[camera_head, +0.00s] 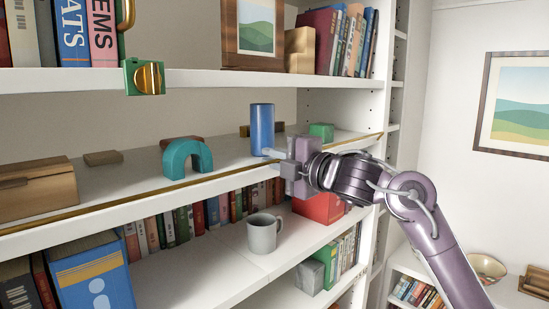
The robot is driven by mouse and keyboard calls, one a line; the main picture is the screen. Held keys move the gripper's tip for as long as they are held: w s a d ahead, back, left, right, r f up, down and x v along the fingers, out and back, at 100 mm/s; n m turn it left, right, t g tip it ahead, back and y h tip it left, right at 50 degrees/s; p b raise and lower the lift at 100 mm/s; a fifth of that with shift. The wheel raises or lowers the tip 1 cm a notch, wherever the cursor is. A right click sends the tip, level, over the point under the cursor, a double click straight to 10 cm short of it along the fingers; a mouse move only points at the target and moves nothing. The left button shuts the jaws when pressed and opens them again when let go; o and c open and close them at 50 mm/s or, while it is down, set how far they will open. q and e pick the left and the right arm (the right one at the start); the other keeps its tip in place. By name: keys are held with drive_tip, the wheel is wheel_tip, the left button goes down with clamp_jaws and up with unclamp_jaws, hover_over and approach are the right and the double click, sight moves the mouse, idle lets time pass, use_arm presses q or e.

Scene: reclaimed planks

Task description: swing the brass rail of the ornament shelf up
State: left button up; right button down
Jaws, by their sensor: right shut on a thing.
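The brass rail (130,201) is a thin gold bar running along the front edge of the ornament shelf (228,173), low against the board. My right gripper (273,160) is at the rail, right of the shelf's middle, and is shut on it. The gripper hides the short piece of rail between its fingers. One finger reaches close to the foot of a blue cylinder (262,129) standing on the shelf; I cannot tell whether they touch. My left gripper is out of view.
On the ornament shelf stand a teal arch (187,156), a wooden box (37,189) and a green block (321,131). A grey mug (264,233) stands on the shelf below. A green and brass fitting (144,77) sits at the upper shelf's edge.

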drive_tip(key=shift+r, duration=0.15)
drive_tip(key=c, duration=1.8)
unclamp_jaws()
drive_tip(key=shift+f, duration=0.25)
